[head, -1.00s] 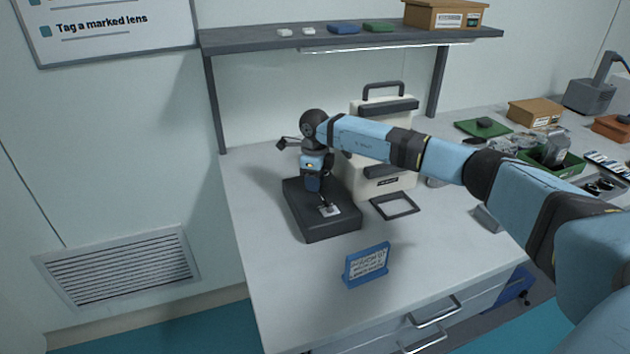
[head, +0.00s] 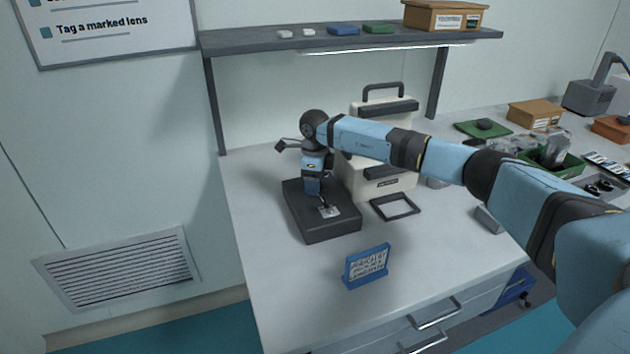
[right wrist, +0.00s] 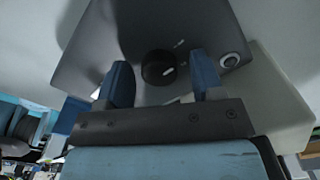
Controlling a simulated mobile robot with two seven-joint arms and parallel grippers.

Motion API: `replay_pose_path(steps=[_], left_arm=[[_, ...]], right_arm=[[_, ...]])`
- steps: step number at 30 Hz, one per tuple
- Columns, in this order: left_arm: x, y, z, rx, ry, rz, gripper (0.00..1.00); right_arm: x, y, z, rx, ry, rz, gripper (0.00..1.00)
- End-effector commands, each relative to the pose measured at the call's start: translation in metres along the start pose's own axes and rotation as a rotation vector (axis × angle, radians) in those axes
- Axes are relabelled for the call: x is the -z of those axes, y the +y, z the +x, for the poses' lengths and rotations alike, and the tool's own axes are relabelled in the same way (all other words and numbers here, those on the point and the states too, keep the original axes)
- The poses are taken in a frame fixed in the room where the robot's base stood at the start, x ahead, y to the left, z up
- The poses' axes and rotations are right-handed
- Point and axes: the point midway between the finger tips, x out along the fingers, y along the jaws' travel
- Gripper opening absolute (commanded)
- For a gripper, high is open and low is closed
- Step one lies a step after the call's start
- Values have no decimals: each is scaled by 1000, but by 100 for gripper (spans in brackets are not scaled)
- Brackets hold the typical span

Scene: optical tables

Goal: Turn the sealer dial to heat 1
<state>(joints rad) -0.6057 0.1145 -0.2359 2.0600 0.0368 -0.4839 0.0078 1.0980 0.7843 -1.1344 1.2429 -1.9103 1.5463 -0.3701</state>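The sealer (head: 325,226) is a dark, low box on the light bench top. Its dial, a round black knob with a white mark (right wrist: 158,68), shows in the right wrist view on the dark top face. My right gripper (head: 325,203) points down over the sealer. In the right wrist view its two blue fingers (right wrist: 160,72) are spread, with the dial between and slightly beyond them and gaps on both sides. I cannot tell how far the tips are above the face. My left gripper is not in view.
A cream case with a handle (head: 384,160) stands close behind the sealer. A dark square frame (head: 396,218) lies to its right and a blue sign (head: 367,277) stands in front. A shelf (head: 260,43) spans above. The bench's front left is clear.

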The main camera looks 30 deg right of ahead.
Motion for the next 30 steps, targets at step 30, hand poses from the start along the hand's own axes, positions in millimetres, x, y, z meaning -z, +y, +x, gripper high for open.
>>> replay_pose_path(steps=[30], left_arm=[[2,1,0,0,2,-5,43]], right_arm=[[0,0,-138,0,-1,0,61]])
